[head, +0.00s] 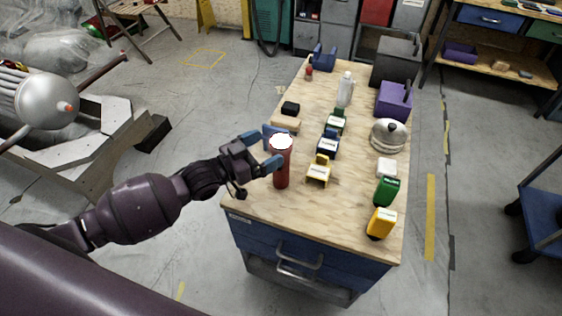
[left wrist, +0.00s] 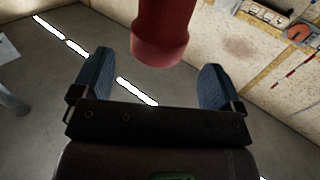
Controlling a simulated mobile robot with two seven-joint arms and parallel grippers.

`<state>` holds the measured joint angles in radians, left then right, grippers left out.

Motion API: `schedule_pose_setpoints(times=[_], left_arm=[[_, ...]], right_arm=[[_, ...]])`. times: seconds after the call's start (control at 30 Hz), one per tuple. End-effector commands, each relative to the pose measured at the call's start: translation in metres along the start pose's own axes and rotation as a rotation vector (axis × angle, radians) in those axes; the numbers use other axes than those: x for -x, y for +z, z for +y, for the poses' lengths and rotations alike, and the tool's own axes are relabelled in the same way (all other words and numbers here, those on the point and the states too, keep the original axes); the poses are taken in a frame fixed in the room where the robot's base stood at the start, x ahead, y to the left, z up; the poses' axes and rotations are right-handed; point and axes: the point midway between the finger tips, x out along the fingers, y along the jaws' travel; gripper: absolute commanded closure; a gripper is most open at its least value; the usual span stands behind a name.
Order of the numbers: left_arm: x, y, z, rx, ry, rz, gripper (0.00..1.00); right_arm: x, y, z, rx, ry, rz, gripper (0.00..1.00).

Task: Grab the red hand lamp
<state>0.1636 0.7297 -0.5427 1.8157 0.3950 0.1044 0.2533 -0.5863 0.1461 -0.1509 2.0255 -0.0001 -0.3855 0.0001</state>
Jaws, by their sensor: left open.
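The red hand lamp (head: 281,170) stands upright near the left edge of the wooden tabletop, its white top bright. My left gripper (head: 264,152) is at the lamp's left side, with its blue fingers apart and pointing toward it. In the left wrist view, the lamp's red body (left wrist: 160,30) comes down from the top edge, centred between the spread fingertips (left wrist: 156,72). Gaps show on both sides, so the fingers are not closed on it. The lamp's other end is cut off in that view. My right gripper is not in view.
The workbench top (head: 300,205) carries a yellow item (head: 318,170) right of the lamp, a blue item (head: 328,143) behind that, a silver domed lid (head: 388,136), and green (head: 387,190) and yellow (head: 381,222) boxes. The front left of the top is clear.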

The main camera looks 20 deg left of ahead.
Motion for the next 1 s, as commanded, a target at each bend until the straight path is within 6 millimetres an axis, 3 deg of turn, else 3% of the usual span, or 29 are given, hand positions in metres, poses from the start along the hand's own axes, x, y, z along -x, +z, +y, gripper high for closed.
schedule_pose_setpoints(times=[0.4, 0.7, 0.77, 1.0], left_arm=[[-0.047, 0.002, 0.002, 0.000, 0.000, 0.000, 0.08], [-0.052, 0.001, 0.002, 0.000, 0.000, -0.001, 0.08], [-0.052, 0.001, 0.002, 0.000, 0.000, -0.001, 0.14], [-0.051, 0.001, 0.002, 0.000, 0.000, -0.001, 0.51]], right_arm=[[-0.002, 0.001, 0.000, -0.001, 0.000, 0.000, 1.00], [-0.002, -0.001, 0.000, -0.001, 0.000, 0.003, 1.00], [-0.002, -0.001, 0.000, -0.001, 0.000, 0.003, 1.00], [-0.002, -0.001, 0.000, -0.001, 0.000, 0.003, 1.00]])
